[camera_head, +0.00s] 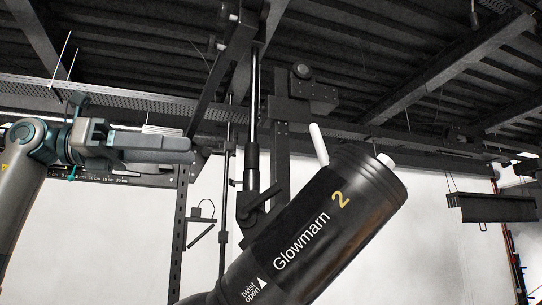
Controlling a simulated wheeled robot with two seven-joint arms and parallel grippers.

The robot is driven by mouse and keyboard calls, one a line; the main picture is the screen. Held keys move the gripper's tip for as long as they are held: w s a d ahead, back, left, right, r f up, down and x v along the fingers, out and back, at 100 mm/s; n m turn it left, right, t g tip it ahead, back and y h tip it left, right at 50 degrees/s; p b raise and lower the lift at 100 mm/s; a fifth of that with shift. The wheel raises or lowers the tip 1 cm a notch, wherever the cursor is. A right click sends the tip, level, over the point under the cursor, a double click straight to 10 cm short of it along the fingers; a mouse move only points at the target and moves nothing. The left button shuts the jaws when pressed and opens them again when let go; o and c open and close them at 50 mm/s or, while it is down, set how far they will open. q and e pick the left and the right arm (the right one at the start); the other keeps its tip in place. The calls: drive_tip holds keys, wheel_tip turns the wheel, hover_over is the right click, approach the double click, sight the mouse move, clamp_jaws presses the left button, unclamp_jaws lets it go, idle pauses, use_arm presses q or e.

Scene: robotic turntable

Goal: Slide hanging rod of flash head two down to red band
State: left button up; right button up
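Flash head two (318,235) is a large black cylinder marked "Glowmarn" and a yellow "2". It fills the lower middle of the head view and tilts up to the right. A black upright rod (252,100) with a thicker sleeve runs from the ceiling frame down to a clamp (258,203) beside the flash head. I see no red band on the visible part of the rod. My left gripper (188,150) points right, left of the rod and apart from it in the picture. Its fingers overlap in side view, so their opening is unclear. My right gripper is not in view.
A grey perforated rail (120,97) crosses behind the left arm. A black bracket (283,120) stands just right of the rod. A white stick (319,145) juts up by the flash head. A dark fixture (497,208) hangs at the right. Beams cover the ceiling.

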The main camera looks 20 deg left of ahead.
sight(257, 155)
use_arm(q)
drive_tip(key=shift+w, duration=0.1)
drive_tip(key=p+x, duration=0.5)
drive_tip(key=x, duration=1.1)
drive_tip(key=shift+w+d+p, duration=0.25)
drive_tip(key=shift+d+p, duration=0.05)
drive_tip(key=shift+d, duration=0.35)
